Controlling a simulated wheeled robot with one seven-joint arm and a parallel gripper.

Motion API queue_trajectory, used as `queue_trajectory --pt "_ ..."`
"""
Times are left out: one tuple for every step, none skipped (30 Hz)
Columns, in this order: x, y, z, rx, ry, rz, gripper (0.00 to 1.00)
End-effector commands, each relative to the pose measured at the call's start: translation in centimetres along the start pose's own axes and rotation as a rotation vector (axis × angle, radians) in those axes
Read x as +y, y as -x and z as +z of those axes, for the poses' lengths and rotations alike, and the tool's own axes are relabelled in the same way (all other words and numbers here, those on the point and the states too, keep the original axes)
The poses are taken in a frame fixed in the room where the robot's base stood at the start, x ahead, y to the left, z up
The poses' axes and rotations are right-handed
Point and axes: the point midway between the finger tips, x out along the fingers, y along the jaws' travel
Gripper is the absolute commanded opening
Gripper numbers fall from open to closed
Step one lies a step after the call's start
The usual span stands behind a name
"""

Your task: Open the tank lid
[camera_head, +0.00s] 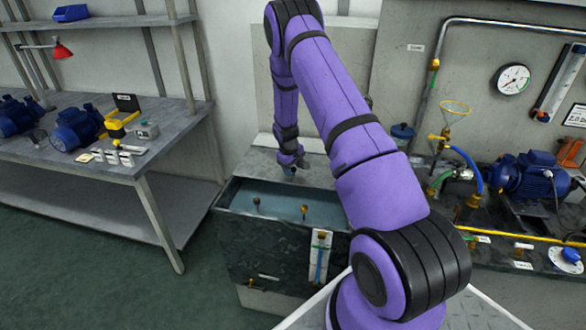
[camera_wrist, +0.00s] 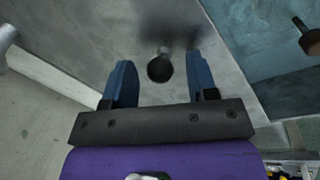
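The tank (camera_head: 250,240) is a dark, mottled box below my arm, with blue-green water showing in its open front part. The grey flat lid (camera_head: 256,168) lies at the tank's back, and it also fills the middle of the wrist view (camera_wrist: 90,45). A dark round knob (camera_wrist: 160,69) on a short stem stands on the lid. My gripper (camera_head: 290,168) is over the lid. In the wrist view its two blue fingers (camera_wrist: 158,75) are apart, with the knob between or just beyond their tips. I cannot tell whether they touch it.
Small knobs (camera_head: 304,210) stand up in the tank's open part. A level gauge (camera_head: 320,258) is on its front. A bench with blue motors (camera_head: 75,128) is at left. Pipes, a yellow valve wheel (camera_head: 455,107) and a blue pump (camera_head: 528,177) are at right. The floor at front left is clear.

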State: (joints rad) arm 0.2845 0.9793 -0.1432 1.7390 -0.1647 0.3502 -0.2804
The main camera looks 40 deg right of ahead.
Motion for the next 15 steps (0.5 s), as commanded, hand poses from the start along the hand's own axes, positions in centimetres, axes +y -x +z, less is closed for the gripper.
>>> queue_trajectory --pt "0.0 0.0 0.0 0.0 0.0 0.0 0.53" --pt "0.0 0.0 0.0 0.0 0.0 0.0 0.53" --pt "0.0 0.0 0.0 0.0 0.0 0.0 0.53" --pt "0.0 0.1 0.0 0.0 0.0 0.0 0.53" --pt "0.0 0.1 0.0 0.0 0.0 0.0 0.53" --pt "0.0 0.4 0.0 0.0 0.0 0.0 0.53" --pt "0.0 0.6 0.0 0.0 0.0 0.0 0.53" --pt "0.0 0.9 0.0 0.001 0.0 0.0 0.53" --pt "0.0 1.4 -0.1 0.002 0.0 0.0 0.53" --pt "0.0 1.9 -0.1 0.002 0.0 0.001 0.53" --pt "0.0 2.3 -0.1 0.003 0.0 0.001 0.53" --pt "0.0 3.1 -0.1 0.004 0.0 0.001 0.53" --pt "0.0 3.7 -0.1 0.003 0.0 0.001 0.53" --pt "0.0 4.2 -0.1 0.003 0.0 0.001 0.53" --pt "0.0 5.1 -0.1 0.004 0.0 0.001 0.53"
